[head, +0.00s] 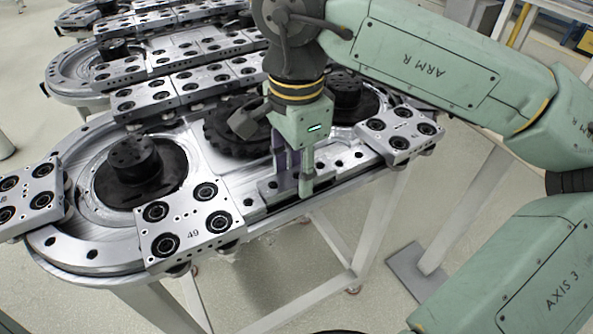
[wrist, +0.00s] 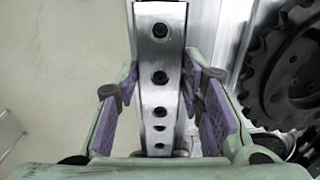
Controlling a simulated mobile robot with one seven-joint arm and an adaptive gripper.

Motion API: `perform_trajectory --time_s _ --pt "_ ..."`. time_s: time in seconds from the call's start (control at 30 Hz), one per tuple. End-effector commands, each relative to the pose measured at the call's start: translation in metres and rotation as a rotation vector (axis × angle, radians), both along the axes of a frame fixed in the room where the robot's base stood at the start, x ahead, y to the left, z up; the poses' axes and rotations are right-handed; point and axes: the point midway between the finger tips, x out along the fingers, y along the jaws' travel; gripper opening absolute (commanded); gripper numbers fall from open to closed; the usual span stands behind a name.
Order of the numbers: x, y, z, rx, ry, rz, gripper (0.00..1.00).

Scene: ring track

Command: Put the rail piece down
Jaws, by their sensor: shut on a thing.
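The rail piece (wrist: 160,62) is a straight silver bar with a row of dark round holes. In the wrist view it runs up the middle between my gripper's purple-padded fingers. In the head view my gripper (head: 292,186) points straight down at the front straight side of the nearest ring track (head: 65,255). It is shut on the rail piece, which shows beside the fingertips in the head view (head: 270,188). The piece is at the height of the track's front edge; whether it rests on the track is hard to tell. The fingers hide part of it.
A carriage marked 49 (head: 190,225) sits on the track left of my gripper, another carriage (head: 400,130) to the right. A dark toothed sprocket (wrist: 285,70) is close beside the rail piece. More tracks stand behind; open floor (head: 290,265) lies in front.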

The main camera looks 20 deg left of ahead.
Motion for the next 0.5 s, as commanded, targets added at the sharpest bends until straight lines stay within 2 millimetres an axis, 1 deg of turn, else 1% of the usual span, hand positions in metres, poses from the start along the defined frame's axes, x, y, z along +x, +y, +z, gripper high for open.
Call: perform_trajectory --time_s 0.1,0.33,0.47,0.5 --pt "0.000 0.000 -0.010 0.001 -0.001 0.000 0.00" --pt "0.000 0.000 -0.012 0.002 -0.001 0.000 0.00" --pt "0.000 0.000 -0.016 0.002 -0.001 0.000 0.00" --pt "0.000 0.000 -0.015 0.001 -0.001 0.000 0.37"
